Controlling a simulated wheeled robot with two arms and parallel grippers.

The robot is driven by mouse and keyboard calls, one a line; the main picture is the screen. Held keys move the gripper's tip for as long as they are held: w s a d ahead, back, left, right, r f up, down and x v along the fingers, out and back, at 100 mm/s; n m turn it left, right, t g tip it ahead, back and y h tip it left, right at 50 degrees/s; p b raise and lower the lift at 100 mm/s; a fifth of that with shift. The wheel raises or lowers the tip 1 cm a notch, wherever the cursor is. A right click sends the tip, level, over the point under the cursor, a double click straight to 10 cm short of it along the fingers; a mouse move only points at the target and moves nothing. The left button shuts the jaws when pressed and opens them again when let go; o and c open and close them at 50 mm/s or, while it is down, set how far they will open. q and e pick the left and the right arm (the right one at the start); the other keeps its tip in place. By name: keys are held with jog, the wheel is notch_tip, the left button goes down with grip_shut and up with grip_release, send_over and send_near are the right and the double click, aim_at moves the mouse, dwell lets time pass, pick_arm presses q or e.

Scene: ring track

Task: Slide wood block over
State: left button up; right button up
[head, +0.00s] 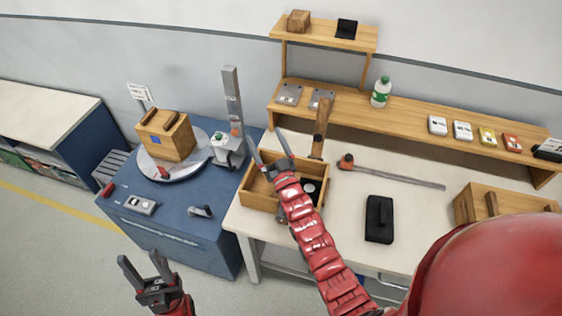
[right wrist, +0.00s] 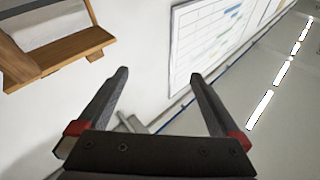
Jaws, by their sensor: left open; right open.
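A wooden block (head: 167,140) with a blue square on its side and dark strips on top sits on a round grey plate (head: 188,172) on the blue bench. A smaller wood block (head: 298,21) rests on the raised shelf. My right gripper (head: 268,146) is open and empty, pointing up above the open wooden box, to the right of the round plate. It also shows open in the right wrist view (right wrist: 158,76), with nothing between its fingers. My left gripper (head: 140,260) is open and empty at the lower left, in front of the blue bench and apart from it.
A grey upright post (head: 232,105) stands beside the round plate. The open wooden box (head: 258,196) sits on the white table (head: 345,210). A black case (head: 379,220) and a long tool (head: 400,176) lie to its right. A bottle (head: 381,92) stands on the back shelf.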

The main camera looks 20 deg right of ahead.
jog(key=w+d+f+m+g+h, duration=0.3)
jog(key=w+f+g, duration=0.6)
jog(key=f+g, duration=0.15)
jog(key=s+r+m+g, duration=0.2)
jog(key=s+m+g, duration=0.2)
jog(key=s+g, duration=0.7)
jog(key=shift+s+a+r+m, duration=0.2)
jog(key=shift+s+a+m, duration=0.1)
jog(key=shift+s, duration=0.9)
jog(key=shift+d, duration=0.1)
notch_tip(320, 180, down, 9)
jog(key=b, duration=0.5)
jog(key=shift+b, duration=0.35)
notch_tip(320, 180, down, 6)
jog(key=shift+r+p, duration=0.1)
jog(key=shift+p, duration=1.05)
jog(key=shift+f, duration=1.3)
